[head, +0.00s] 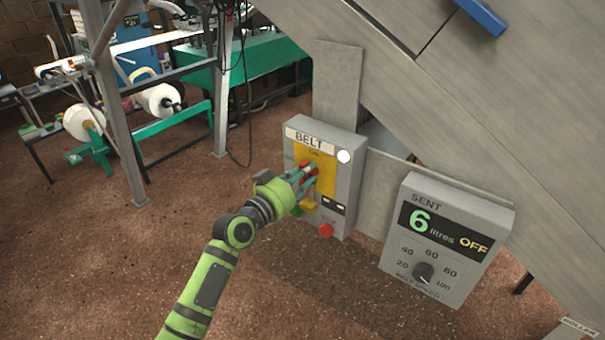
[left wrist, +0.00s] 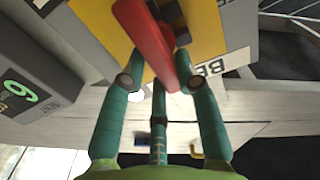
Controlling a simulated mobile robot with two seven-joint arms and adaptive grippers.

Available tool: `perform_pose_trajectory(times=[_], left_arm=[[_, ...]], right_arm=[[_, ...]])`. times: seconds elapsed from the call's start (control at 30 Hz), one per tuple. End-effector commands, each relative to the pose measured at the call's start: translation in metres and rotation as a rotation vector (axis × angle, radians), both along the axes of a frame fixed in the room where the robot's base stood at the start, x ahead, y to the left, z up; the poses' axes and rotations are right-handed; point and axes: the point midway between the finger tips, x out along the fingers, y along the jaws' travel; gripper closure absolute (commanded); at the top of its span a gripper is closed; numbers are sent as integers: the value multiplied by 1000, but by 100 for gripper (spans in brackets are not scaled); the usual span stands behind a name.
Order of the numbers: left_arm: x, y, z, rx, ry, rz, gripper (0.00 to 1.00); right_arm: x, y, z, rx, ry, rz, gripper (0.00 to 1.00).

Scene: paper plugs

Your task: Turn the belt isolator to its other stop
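The belt isolator is a red handle (head: 308,168) on a yellow plate (head: 327,176), on a grey box (head: 349,181) labelled BELT. In the left wrist view the red handle (left wrist: 155,45) runs lengthwise between my fingers, in front of the yellow plate (left wrist: 204,25). My left gripper (head: 303,176) is at the handle and covers part of it in the head view. In the left wrist view its teal fingers (left wrist: 160,62) lie on both sides of the handle. Whether they press on it cannot be told. My right gripper is not in view.
A white round lamp (head: 344,156), a red button (head: 326,230) and a green button (head: 296,211) are on the box. A second grey box (head: 447,240) with a dial and display reading 6 litres OFF stands to the right.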

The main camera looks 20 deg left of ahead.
Motion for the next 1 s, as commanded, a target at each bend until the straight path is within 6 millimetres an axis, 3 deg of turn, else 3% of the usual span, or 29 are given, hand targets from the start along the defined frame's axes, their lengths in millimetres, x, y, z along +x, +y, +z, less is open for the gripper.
perform_pose_trajectory(times=[1.0], left_arm=[[2,7,6,-84,17,10,100]], right_arm=[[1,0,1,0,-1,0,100]])
